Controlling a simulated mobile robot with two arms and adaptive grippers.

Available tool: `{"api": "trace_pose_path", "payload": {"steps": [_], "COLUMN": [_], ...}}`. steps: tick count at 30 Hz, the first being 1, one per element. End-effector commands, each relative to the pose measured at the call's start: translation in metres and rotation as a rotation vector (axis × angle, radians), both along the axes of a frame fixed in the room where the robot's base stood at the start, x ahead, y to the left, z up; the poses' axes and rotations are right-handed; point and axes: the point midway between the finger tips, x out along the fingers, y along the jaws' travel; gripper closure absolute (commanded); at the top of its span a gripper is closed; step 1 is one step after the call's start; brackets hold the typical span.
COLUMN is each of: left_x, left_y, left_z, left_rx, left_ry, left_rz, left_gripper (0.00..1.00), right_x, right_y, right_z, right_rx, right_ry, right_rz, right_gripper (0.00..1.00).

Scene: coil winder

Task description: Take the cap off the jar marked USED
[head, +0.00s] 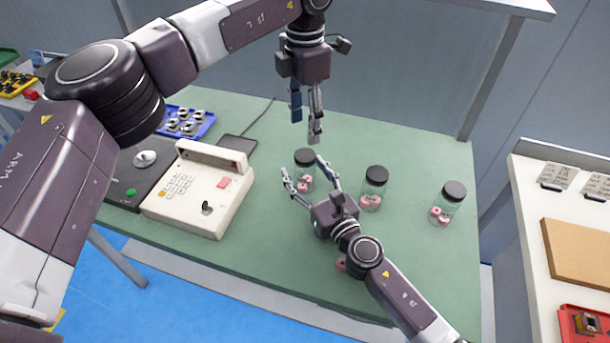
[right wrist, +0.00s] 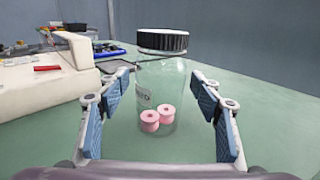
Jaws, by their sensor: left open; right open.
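A clear glass jar (head: 305,184) with a dark cap (head: 305,157) and pink spools inside stands upright on the green table. In the right wrist view the jar (right wrist: 173,85) is centred, its ribbed black cap (right wrist: 162,40) on; its label, seen edge-on, is only partly readable. My right gripper (head: 303,170) is open, its fingers either side of the jar; gaps show in the right wrist view (right wrist: 160,100). My left gripper (head: 306,122) is open and empty, pointing down above and behind the jar. Two similar capped jars, middle (head: 373,188) and right (head: 448,204), show no readable label.
A cream machine with a keypad (head: 200,188) stands left of the jars, with a blue tray of parts (head: 187,122) behind it. A white side table (head: 530,235) stands at right. The table's front middle is clear.

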Motion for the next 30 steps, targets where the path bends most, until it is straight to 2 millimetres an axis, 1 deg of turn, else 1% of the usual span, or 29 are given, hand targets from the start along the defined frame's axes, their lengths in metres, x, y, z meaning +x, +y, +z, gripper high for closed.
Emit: {"api": "trace_pose_path", "payload": {"steps": [8, 24, 30], "left_x": [0.0000, 0.0000, 0.0000], "left_y": [-0.0001, -0.0001, -0.0001], "left_z": [0.0000, 0.0000, 0.0000], "left_rx": [0.000, 0.000, 0.000], "left_ry": [0.000, 0.000, 0.000], "left_rz": [0.000, 0.000, -0.021], "left_gripper": [0.51, 0.51, 0.51], "right_x": [0.0010, 0.0008, 0.0009], "right_y": [0.0007, 0.0005, 0.0005], "right_z": [0.0001, 0.0001, 0.0001], "right_rx": [0.000, 0.000, 0.000], "right_ry": [0.000, 0.000, 0.000], "right_rz": [0.000, 0.000, 0.000], "right_gripper": [0.41, 1.00, 1.00]}}
